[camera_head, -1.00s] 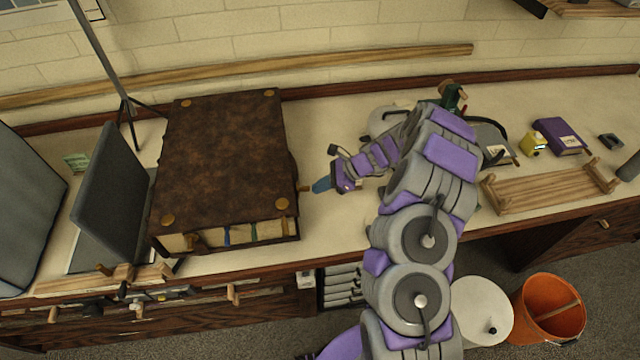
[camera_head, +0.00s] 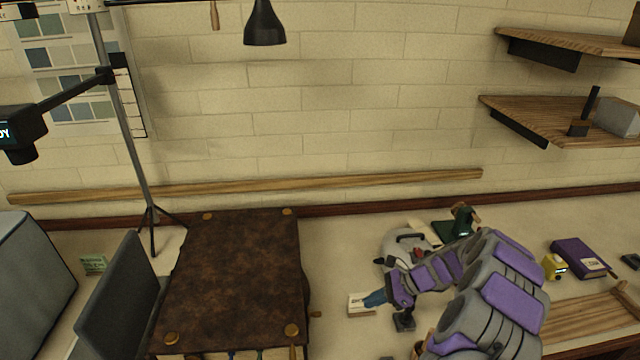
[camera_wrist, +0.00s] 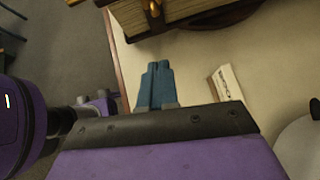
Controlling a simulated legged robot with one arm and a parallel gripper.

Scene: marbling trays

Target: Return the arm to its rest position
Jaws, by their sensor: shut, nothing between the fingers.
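My gripper (camera_head: 374,299) has blue fingertips and sits at the end of my purple and grey arm. It is above the worktop, to the right of the large brown leather-covered book (camera_head: 235,265). The fingers are shut side by side with nothing between them, as the wrist view (camera_wrist: 156,85) shows. A small white card with lettering (camera_head: 356,309) lies just beside the fingertips in the head view. In the wrist view the card (camera_wrist: 232,86) lies to the right of the fingers. My arm hides part of the worktop.
A grey laptop-like panel (camera_head: 118,295) stands left of the book. A tripod stand (camera_head: 124,140) rises behind it. A purple book (camera_head: 578,257), a yellow device (camera_head: 554,267) and a wooden tray (camera_head: 580,318) are at the right. Wall shelves (camera_head: 560,122) hang at upper right.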

